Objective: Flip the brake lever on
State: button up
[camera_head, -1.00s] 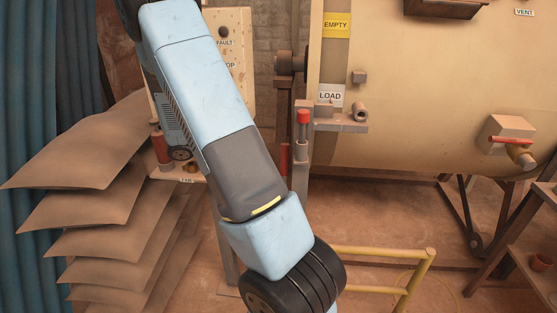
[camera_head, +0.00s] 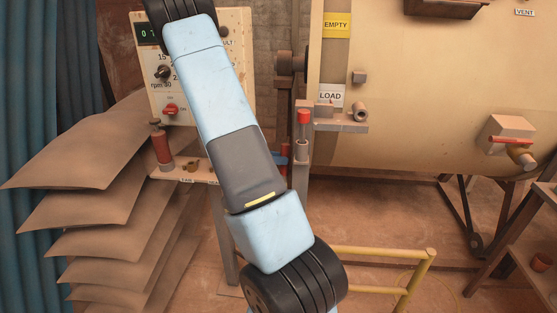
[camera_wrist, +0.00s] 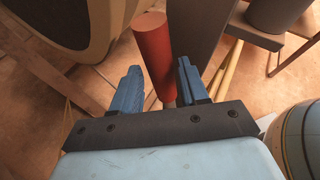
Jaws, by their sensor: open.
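In the wrist view a red cylindrical handle (camera_wrist: 153,45) stands between the two blue fingers of my gripper (camera_wrist: 158,67). The fingers are apart, with a gap on both sides of the handle; I cannot tell how far it lies beyond them. A thin pale rod shows below it. I cannot tell whether this is the same handle. No brake label is readable.
A tan control panel (camera_head: 163,75) stands behind my arm. A large tan drum (camera_head: 430,90) fills the right. A yellow rail (camera_head: 385,252) runs low in front.

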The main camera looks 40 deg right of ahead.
jog(key=shift+s+d+f, duration=0.15)
jog(key=shift+d, duration=0.25)
grip_shut()
